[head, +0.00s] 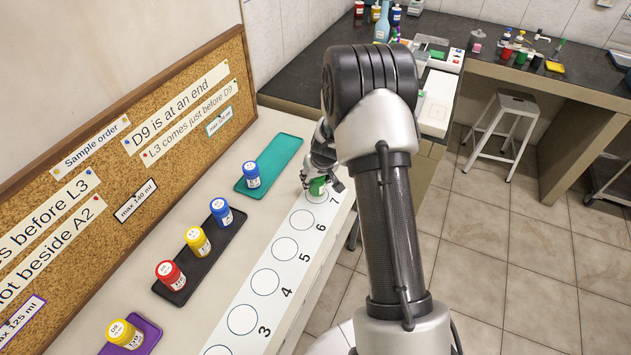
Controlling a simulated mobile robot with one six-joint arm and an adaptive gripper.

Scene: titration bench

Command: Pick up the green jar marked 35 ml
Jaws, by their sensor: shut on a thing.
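The green jar (317,187) is at the far end of the white numbered strip (262,310), by the circle marked 7. My gripper (322,181) is around it and shut on it. The arm and gripper hide part of the jar, so its label cannot be read. I cannot tell whether the jar's base touches the strip.
A teal tray (284,150) holds a blue jar (251,174). A black tray (203,262) holds red (170,275), yellow (197,241) and blue (221,211) jars. A purple tray (146,336) holds a yellow jar (124,333). A corkboard (150,185) stands behind. Circles 3 to 6 are empty.

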